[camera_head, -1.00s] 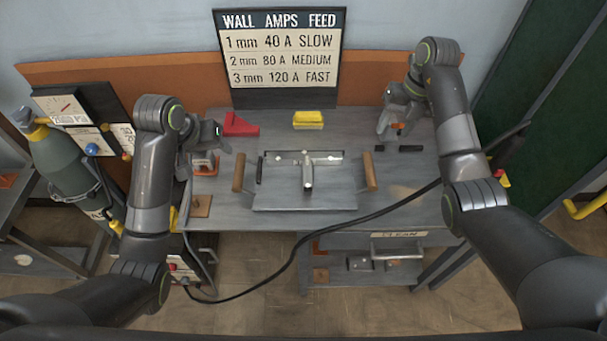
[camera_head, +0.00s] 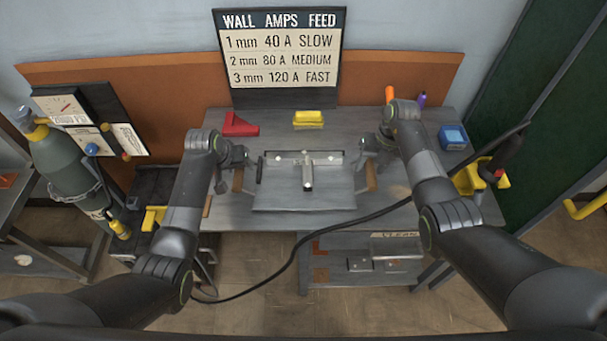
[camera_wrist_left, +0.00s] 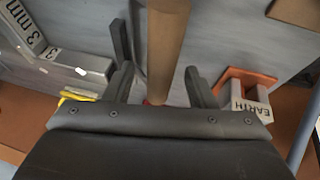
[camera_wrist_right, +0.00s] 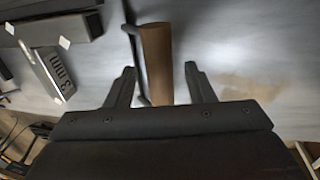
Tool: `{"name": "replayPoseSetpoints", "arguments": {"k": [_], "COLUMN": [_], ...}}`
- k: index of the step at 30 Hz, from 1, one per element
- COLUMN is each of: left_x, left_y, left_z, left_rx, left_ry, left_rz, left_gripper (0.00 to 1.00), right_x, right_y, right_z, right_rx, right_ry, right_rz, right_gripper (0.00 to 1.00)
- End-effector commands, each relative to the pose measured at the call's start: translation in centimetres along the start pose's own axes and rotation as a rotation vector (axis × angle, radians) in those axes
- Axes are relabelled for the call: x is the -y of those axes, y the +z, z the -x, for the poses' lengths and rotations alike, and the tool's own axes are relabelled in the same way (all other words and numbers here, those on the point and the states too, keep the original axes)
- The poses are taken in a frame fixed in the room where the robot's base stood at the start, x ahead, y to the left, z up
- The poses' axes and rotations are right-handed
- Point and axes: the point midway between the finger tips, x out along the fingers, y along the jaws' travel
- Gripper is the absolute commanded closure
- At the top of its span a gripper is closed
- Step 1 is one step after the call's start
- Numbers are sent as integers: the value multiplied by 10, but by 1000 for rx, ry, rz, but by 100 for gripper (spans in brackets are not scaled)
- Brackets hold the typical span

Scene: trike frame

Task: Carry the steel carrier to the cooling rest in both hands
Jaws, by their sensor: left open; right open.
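The steel carrier (camera_head: 275,196) is a flat grey tray on the workbench, with a wooden handle on each side. A T-shaped metal piece (camera_head: 308,174) lies on it. My left gripper (camera_head: 238,166) is open at the left handle; in the left wrist view this handle (camera_wrist_left: 167,45) stands between the spread fingers (camera_wrist_left: 160,85). My right gripper (camera_head: 368,162) is open at the right handle; in the right wrist view that handle (camera_wrist_right: 157,60) lies between the fingers (camera_wrist_right: 160,82), nearer the left one. I cannot make out which thing is the cooling rest.
A red wedge (camera_head: 240,125) and a yellow block (camera_head: 308,119) sit behind the carrier. A blue box (camera_head: 453,137) is at the bench's back right. A black cable (camera_head: 300,243) hangs across the bench front. A gas cylinder (camera_head: 62,165) stands at left.

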Motion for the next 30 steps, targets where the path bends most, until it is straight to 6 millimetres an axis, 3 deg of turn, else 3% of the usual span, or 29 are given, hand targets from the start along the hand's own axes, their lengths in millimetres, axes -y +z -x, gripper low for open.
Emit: {"name": "replayPoseSetpoints", "arguments": {"k": [6,17,28,30], "left_x": [-1,0,0,0], "left_y": [0,0,0,0], "left_z": [-14,-16,-16,-16], "left_rx": [1,-1,0,0], "left_ry": [0,1,0,0], "left_rz": [0,0,0,0], "left_gripper": [50,50,97,100], "right_x": [0,0,0,0], "right_y": [0,0,0,0], "right_z": [-14,-17,-16,-16], "right_rx": [0,0,1,1], "right_ry": [0,0,0,0], "right_rz": [0,0,0,0], "right_gripper": [51,51,98,100]}}
